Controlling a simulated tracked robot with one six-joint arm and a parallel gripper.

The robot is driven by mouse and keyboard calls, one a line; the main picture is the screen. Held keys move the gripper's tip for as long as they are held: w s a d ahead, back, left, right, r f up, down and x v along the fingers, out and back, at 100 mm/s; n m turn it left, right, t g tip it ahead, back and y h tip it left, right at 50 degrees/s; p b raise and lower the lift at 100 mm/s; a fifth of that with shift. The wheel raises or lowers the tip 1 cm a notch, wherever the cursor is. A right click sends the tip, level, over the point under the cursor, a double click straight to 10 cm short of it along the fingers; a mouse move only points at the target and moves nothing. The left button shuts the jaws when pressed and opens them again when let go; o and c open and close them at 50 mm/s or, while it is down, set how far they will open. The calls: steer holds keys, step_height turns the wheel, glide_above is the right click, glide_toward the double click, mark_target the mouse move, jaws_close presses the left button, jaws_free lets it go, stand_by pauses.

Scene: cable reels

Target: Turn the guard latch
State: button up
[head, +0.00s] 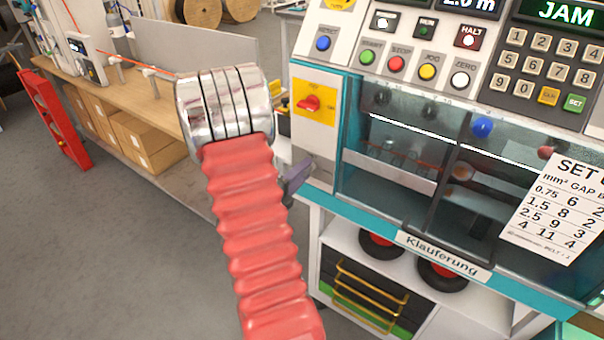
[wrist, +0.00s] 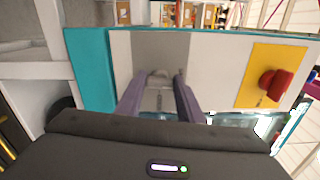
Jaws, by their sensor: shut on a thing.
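The guard latch (head: 320,168) is a small grey piece on the white side panel of the machine, left of the clear guard window (head: 395,150). My gripper (head: 302,170) reaches it from the left, and my red ribbed arm sleeve hides most of the gripper. In the wrist view the two purple fingers of my gripper (wrist: 158,93) point at the white panel. They are shut on the grey latch (wrist: 160,76), which shows only in part between their tips. Its exact angle is hard to tell.
A red rotary switch (head: 308,103) on a yellow plate sits above the latch; it also shows in the wrist view (wrist: 272,85). Buttons and a keypad (head: 543,70) are above the window. A wooden bench (head: 150,100) stands at the left, with open grey floor before it.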

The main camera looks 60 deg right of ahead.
steer(key=shift+w+f+n, duration=0.1)
steer(key=shift+w+n, duration=0.1)
steer(key=shift+n, duration=0.5)
steer(key=o, duration=1.1)
steer(key=shift+c, duration=0.2)
steer(key=shift+s, duration=0.1)
steer(key=w+a, duration=0.2)
steer(key=a, duration=1.1)
steer(key=shift+a, duration=0.35)
steer(key=shift+w, duration=0.1)
